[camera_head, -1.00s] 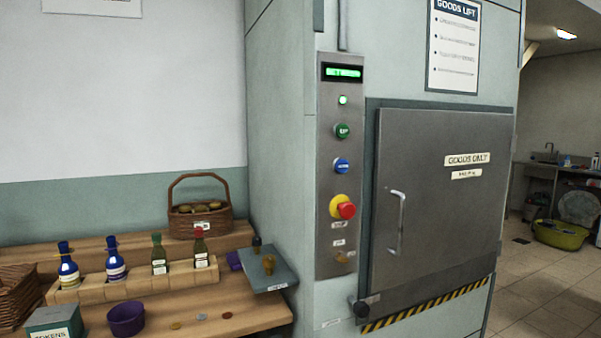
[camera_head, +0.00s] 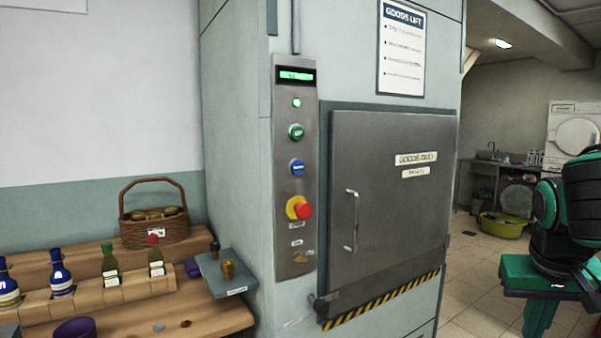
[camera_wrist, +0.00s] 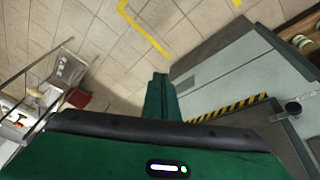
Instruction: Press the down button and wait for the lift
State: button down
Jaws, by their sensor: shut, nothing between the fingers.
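The goods lift's metal control panel (camera_head: 295,165) is on the pale green wall in the head view. Its blue button (camera_head: 297,167), the lower of the two push buttons, looks like the down button; its lettering is too blurred to read. The green button (camera_head: 296,132) is above it. A small green lamp (camera_head: 297,103) is lit under a green display (camera_head: 297,75). The lift door (camera_head: 385,200) is shut. My gripper (camera_wrist: 160,78) is shut and empty in the wrist view, over the tiled floor and apart from the lift. In the head view the fingertips are out of frame.
A red emergency knob (camera_head: 303,210) on a yellow ring is below the blue button. A shelf with bottles and a basket (camera_head: 154,228) stands at left. A small grey ledge (camera_head: 226,272) juts out beside the panel. Tiled floor (camera_head: 480,270) is open at right.

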aim_at(304, 165)
jog(key=w+a+r+n+t+y, duration=0.1)
jog(key=w+a+r+n+t, duration=0.15)
jog(key=w+a+r, duration=0.7)
jog(key=w+a+r+n+t, duration=0.1)
jog(key=w+a+r+t, duration=0.35)
jog(key=a, duration=0.75)
jog(key=a+r+n+y, duration=0.1)
jog(key=a+r+y, duration=0.1)
jog(key=a+r, duration=0.7)
jog(key=a, duration=0.3)
jog(key=shift+a+r+t, duration=0.3)
jog(key=shift+a+r, duration=0.1)
jog(key=shift+w, duration=0.1)
jog(key=w+a, duration=0.1)
jog(key=w, duration=0.1)
jog(key=w+a, duration=0.2)
jog(key=w, duration=0.1)
jog(key=w+a, duration=0.1)
jog(key=w, duration=0.1)
jog(key=shift+w+a, duration=0.15)
jog(key=shift+a, duration=0.25)
jog(key=shift+a, duration=0.1)
jog(key=shift+w+a, duration=0.2)
